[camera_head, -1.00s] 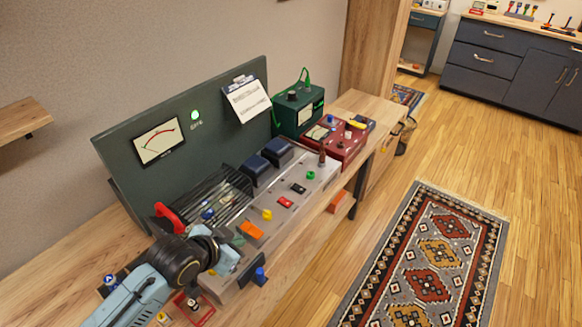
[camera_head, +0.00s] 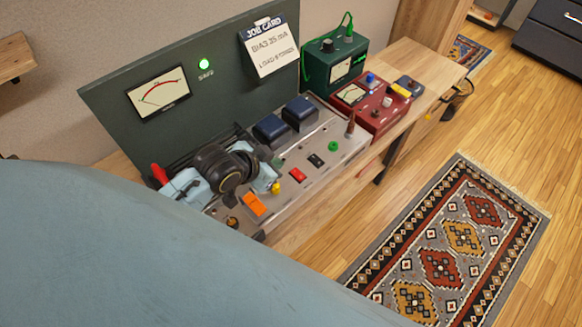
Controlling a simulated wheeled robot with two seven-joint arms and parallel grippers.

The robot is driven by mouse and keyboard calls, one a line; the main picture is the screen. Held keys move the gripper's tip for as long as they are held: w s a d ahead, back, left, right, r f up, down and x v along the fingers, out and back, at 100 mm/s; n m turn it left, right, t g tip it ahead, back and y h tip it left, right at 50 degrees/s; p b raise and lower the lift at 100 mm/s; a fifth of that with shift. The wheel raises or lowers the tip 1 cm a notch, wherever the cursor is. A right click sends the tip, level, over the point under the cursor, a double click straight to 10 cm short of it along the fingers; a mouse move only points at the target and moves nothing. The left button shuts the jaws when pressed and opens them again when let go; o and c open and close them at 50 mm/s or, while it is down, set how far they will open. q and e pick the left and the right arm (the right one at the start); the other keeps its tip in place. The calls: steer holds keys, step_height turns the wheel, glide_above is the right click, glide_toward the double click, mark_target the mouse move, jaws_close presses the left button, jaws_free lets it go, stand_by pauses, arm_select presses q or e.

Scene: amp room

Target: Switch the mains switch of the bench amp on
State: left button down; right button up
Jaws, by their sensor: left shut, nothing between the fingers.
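The bench amp is a grey metal chassis (camera_head: 317,157) on the wooden bench, with a tall dark green back panel (camera_head: 110,112). Its top carries an orange rocker (camera_head: 254,204), a red switch (camera_head: 298,175), a black switch (camera_head: 316,160), and yellow and green knobs. No label tells which one is the mains switch. My left gripper (camera_head: 266,182) is shut and empty over the left part of the chassis, just behind the orange rocker and close to the yellow knob (camera_head: 275,188). My right gripper is not in view.
Two dark blue transformer blocks (camera_head: 299,112), a green meter box (camera_head: 335,66) and a red box (camera_head: 370,103) stand to the right. My pale blue arm covers the lower left.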

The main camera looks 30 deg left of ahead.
arm_select(q)
steer(key=b, duration=0.1)
glide_above(296, 169)
steer(key=s, duration=0.3)
steer(key=f, duration=0.6)
steer(key=shift+w+f, duration=0.2)
step_height(296, 169, down, 3)
steer(key=shift+r, duration=0.2)
steer(key=shift+a+f, duration=0.2)
steer(key=shift+f, duration=0.5)
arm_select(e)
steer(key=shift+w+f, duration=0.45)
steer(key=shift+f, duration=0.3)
arm_select(q)
steer(key=shift+f, duration=0.25)
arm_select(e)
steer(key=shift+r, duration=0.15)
arm_select(q)
steer(key=shift+s+d+r+p, duration=0.1)
steer(key=shift+d+r+p, duration=0.05)
steer(key=shift+d+p, duration=0.15)
steer(key=shift+s+d+r+p, duration=0.1)
steer(key=shift+d+p, duration=0.1)
steer(key=shift+d, duration=0.2)
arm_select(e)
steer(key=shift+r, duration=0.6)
